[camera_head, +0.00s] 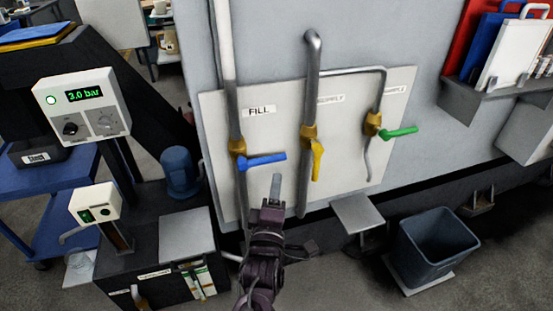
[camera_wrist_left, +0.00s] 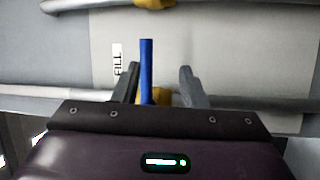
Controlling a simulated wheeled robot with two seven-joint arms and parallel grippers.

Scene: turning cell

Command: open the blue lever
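The blue lever (camera_head: 264,161) sticks out level to the right from a brass valve on the left pipe, beside the FILL label (camera_head: 259,111). My left gripper (camera_head: 276,188) is just below the lever's free end in the head view. In the left wrist view the gripper (camera_wrist_left: 160,84) is open. The blue lever (camera_wrist_left: 147,70) shows between its two fingers, nearer the left one. I cannot tell whether it touches a finger. My right gripper is in neither view.
A yellow lever (camera_head: 317,158) hangs down on the middle pipe, and a green lever (camera_head: 400,133) points right on the right pipe. A blue-grey bin (camera_head: 436,247) stands at the lower right. A gauge box (camera_head: 82,105) reading 3.0 bar stands at the left.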

